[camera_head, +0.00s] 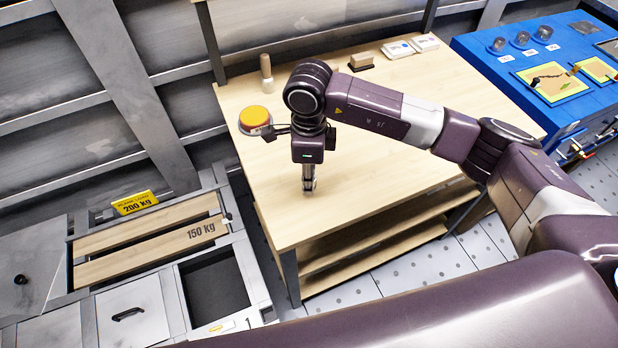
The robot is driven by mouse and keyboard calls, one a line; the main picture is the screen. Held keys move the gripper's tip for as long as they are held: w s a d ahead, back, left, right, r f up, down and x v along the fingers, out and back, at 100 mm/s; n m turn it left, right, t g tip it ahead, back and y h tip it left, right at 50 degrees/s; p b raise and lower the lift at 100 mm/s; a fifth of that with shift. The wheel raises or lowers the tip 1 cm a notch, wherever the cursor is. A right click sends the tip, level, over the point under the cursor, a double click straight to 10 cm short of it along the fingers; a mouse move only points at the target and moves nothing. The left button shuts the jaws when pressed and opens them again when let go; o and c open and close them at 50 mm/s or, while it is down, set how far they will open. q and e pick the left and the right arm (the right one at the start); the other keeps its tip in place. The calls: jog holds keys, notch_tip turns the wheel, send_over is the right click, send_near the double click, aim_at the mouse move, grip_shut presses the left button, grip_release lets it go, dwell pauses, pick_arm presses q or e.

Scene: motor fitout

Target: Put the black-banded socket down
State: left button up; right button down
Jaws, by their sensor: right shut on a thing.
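My right gripper (309,176) points straight down over the left front part of the wooden table (400,176). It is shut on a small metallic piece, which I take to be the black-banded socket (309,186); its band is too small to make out. The fingers hide most of it. Its lower end is at or just above the bare tabletop; I cannot tell whether it touches. My left gripper is not in view.
An orange-topped round device (255,117) sits at the table's left edge, close to my right gripper. A wooden peg-like object (266,70), a brush-like block (361,60) and white boxes (398,49) stand at the back. A blue bench (470,45) adjoins on the right.

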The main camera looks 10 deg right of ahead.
jog(key=shift+f, duration=0.55)
jog(key=shift+f, duration=0.15)
jog(key=c, duration=1.7)
grip_release()
jog(key=shift+o, duration=0.2)
jog(key=shift+r, duration=0.35)
notch_tip(320, 180, up, 12)
jog(key=b, duration=0.1)
jog(key=shift+f+b, duration=0.15)
jog(key=shift+b, duration=0.2)
